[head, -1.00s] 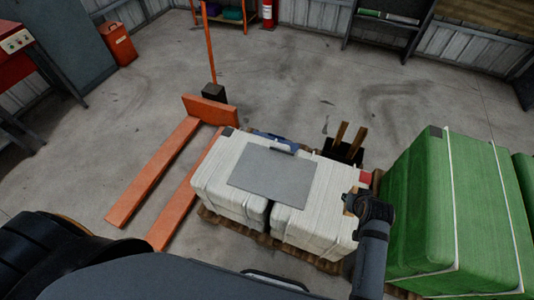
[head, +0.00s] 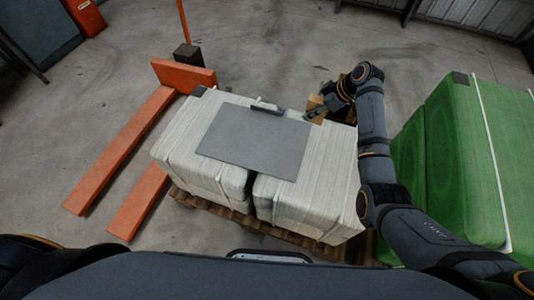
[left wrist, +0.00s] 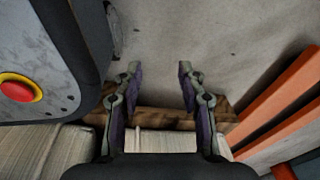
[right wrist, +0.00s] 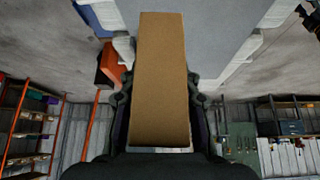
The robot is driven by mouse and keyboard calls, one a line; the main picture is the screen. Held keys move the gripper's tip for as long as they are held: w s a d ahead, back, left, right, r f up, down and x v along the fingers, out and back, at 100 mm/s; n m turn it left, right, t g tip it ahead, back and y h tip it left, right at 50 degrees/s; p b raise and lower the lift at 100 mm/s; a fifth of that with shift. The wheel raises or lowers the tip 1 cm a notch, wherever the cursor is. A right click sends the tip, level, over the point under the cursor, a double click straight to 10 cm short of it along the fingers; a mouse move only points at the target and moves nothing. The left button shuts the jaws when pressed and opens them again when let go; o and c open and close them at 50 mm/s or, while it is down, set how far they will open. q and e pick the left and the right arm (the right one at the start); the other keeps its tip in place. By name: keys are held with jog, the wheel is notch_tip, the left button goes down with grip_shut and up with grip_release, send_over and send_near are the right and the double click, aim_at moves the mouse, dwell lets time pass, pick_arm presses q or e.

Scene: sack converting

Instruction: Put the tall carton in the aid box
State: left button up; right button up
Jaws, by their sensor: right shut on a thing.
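The tall carton, a plain brown box, fills the middle of the right wrist view (right wrist: 162,80). My right gripper (head: 318,110) is shut on it, with fingers on both sides. In the head view only a small tan part of the carton (head: 314,102) shows, near the far right of the white stack. My left gripper (left wrist: 158,76) is open and empty in the left wrist view, above the floor and a pallet edge; the head view does not show it. I cannot make out the aid box for certain in any view.
A grey board (head: 255,142) with a dark clip lies on white sack stacks (head: 310,205) on a wooden pallet. A green wrapped stack (head: 455,150) stands at the right. An orange pallet truck (head: 125,145) is at the left. Floor behind the stack is clear.

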jog(key=shift+w+f+n, duration=0.1)
jog(key=shift+w+n, duration=0.15)
jog(key=shift+n, duration=0.15)
pick_arm(q)
jog(key=shift+w+f, duration=0.1)
jog(key=shift+f, duration=0.4)
pick_arm(e)
jog(key=shift+r, duration=0.25)
jog(key=s+f, duration=0.2)
jog(key=s, duration=0.2)
jog(key=s+d+f, duration=0.1)
jog(key=s+f, duration=0.2)
jog(key=s, duration=0.1)
jog(key=s+f+p, duration=0.1)
jog(key=s+f, duration=0.2)
jog(key=s, duration=0.1)
jog(key=shift+s+d+f, duration=0.25)
jog(key=shift+s+d, duration=0.05)
jog(key=shift+d, duration=0.05)
jog(key=shift+s+f, duration=0.3)
jog(key=shift+f, duration=0.1)
jog(key=f, duration=0.3)
jog(key=shift+s+d+f+b, duration=0.1)
jog(key=shift+s+f+b, duration=0.2)
jog(key=shift+s+b, duration=0.1)
jog(key=shift+w+f, duration=0.1)
pick_arm(q)
jog(key=shift+s, duration=0.5)
pick_arm(e)
jog(key=o, duration=1.1)
